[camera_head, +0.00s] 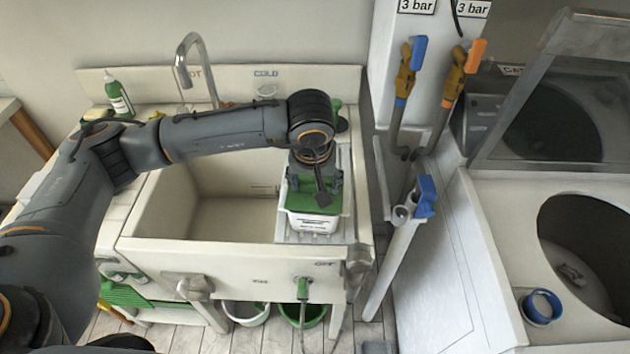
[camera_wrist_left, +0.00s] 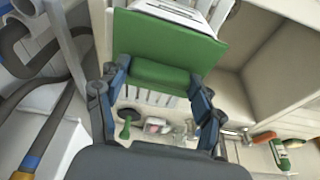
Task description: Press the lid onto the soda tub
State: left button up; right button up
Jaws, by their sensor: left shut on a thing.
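The soda tub (camera_head: 312,224) is a white box with a printed label, standing on a pale ledge at the right side of the sink. A green lid (camera_head: 297,199) lies over its top, below my left gripper (camera_head: 318,188). In the left wrist view the lid (camera_wrist_left: 165,38) is a wide green panel with a darker near face between the two fingers of my left gripper (camera_wrist_left: 158,77). The gripper is shut on the lid. The tub's labelled white side (camera_wrist_left: 182,12) shows past the lid's far edge. I cannot tell whether the lid is fully seated. My right gripper is out of view.
The open sink basin (camera_head: 230,217) lies left of the tub, with a tall faucet (camera_head: 190,62) behind. Hoses with a blue handle (camera_head: 418,53) and an orange handle (camera_head: 475,57) stand to the right. A blue-rimmed cup (camera_head: 541,306) sits on the machine at far right.

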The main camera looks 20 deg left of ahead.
pick_arm(q)
jog(key=shift+b, duration=0.95)
dwell(1.1)
jog(key=shift+f+b, duration=0.15)
jog(key=shift+b, duration=0.85)
dwell(1.0)
dwell(0.4)
jog(key=o, duration=1.1)
jog(key=shift+o, duration=0.2)
jog(key=shift+o, duration=0.7)
